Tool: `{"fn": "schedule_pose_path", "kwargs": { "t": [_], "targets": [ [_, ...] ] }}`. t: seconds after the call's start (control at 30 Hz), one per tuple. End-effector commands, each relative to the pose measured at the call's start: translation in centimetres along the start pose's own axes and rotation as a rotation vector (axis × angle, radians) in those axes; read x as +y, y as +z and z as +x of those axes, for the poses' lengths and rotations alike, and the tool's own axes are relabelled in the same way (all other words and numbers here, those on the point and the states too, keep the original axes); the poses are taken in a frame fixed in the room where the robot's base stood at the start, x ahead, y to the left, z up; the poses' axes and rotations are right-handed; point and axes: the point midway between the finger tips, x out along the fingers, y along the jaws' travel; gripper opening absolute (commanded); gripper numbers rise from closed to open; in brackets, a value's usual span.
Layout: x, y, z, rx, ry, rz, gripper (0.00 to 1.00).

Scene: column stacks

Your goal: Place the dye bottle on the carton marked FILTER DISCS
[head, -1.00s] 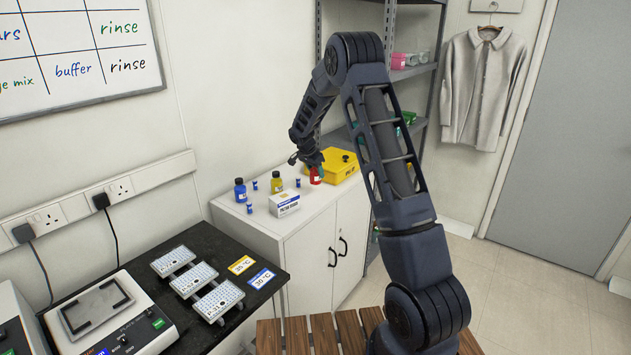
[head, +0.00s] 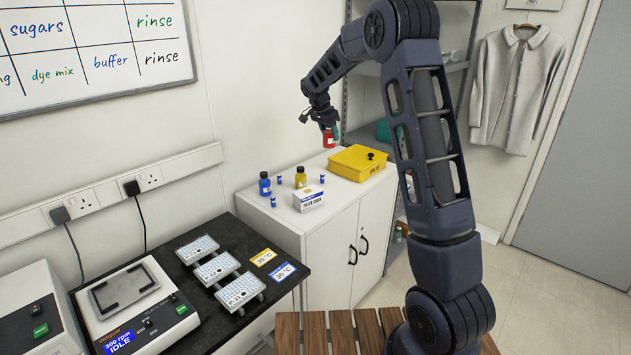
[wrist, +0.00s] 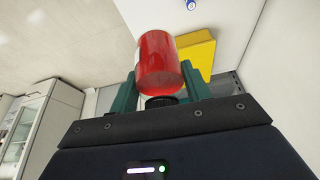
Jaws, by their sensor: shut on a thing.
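My gripper (head: 328,130) is shut on a red bottle (head: 328,139) and holds it in the air above the white cabinet, near the yellow box. In the wrist view the red bottle (wrist: 161,64) sits between the two green fingers, its dark cap toward the gripper's palm. The small white carton with a blue band (head: 308,199) stands on the cabinet's front part; its print is too small to read surely. Its top is bare. It stands below and to the left of my gripper.
A yellow box (head: 357,163) lies at the back right. The black bench (head: 222,308) holds racks and a shaker.

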Motion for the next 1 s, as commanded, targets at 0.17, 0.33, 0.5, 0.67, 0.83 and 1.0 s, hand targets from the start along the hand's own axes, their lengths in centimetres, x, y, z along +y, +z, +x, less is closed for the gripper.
{"fn": "schedule_pose_path", "kwargs": {
  "t": [0.17,0.33,0.5,0.67,0.83,1.0],
  "targets": [
    [-0.3,4.8,-4.8,0.001,-0.016,-0.034,0.20],
    [-0.1,7.9,-7.6,0.000,-0.023,-0.054,0.20],
    [0.1,9.2,-8.4,0.000,-0.024,-0.061,0.20],
    [0.2,10.3,-6.3,-0.001,-0.021,-0.063,0.20],
    [0.2,11.7,-2.8,-0.002,-0.021,-0.063,0.20],
    [0.2,13.1,0.6,-0.001,-0.021,-0.063,0.20]
  ]
}}
